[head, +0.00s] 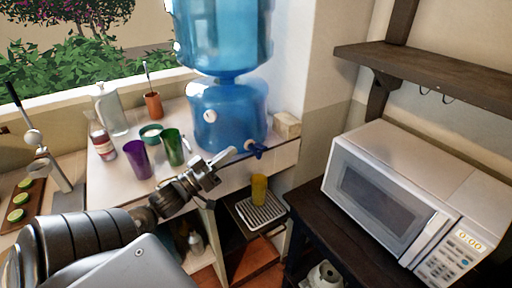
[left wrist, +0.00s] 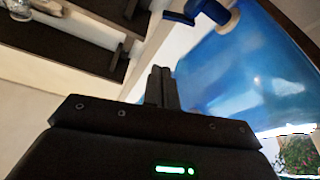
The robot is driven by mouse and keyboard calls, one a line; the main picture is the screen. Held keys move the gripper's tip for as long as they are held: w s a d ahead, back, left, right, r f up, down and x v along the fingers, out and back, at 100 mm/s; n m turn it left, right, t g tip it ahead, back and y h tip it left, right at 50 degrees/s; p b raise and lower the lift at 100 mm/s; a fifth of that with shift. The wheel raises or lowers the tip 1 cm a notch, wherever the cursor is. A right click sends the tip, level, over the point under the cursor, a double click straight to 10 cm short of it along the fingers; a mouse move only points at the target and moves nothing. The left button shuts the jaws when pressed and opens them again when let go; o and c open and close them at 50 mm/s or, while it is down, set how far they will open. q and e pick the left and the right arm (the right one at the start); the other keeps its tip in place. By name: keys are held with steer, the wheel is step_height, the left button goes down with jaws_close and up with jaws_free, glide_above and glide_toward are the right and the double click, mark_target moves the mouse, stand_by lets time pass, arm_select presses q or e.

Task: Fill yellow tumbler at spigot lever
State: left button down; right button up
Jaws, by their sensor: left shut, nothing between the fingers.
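The yellow tumbler (head: 259,187) stands upright on a slatted drip tray (head: 250,219) below the counter edge. The blue spigot lever (head: 258,153) is at the front of the big blue water dispenser (head: 228,122), above the tumbler. My left gripper (head: 228,156) is shut and empty, just left of the spigot, with a small gap in the head view. In the left wrist view its closed fingers (left wrist: 162,84) point toward the blue spigot (left wrist: 193,15), beside the dispenser body (left wrist: 235,70). I cannot see water flowing. My right gripper is not in view.
A purple cup (head: 134,161), a green cup (head: 172,148) and bottles stand on the counter left of the dispenser. A white microwave (head: 405,200) stands on a dark cabinet at right. A dark wall shelf (head: 430,75) is above it.

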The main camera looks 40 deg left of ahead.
mark_target(261, 148)
arm_select(q)
steer(key=p+x, duration=0.4)
steer(key=x, duration=0.5)
steer(key=f, duration=0.2)
steer(key=d+f, duration=0.1)
steer(key=shift+w+d+f+p, duration=0.15)
steer(key=shift+f+p, duration=0.2)
steer(key=shift+f, duration=0.05)
steer(key=shift+d+f+m+h+b, duration=0.15)
steer(key=shift+m+h+b, duration=0.3)
steer(key=shift+m, duration=0.55)
steer(key=shift+f+m+h+b, duration=0.3)
steer(key=shift+f+m+h, duration=0.15)
steer(key=shift+m, duration=0.65)
steer(key=shift+d+f+m+g+h, duration=0.15)
steer(key=shift+m+g+h, duration=0.3)
steer(key=shift+m, duration=0.75)
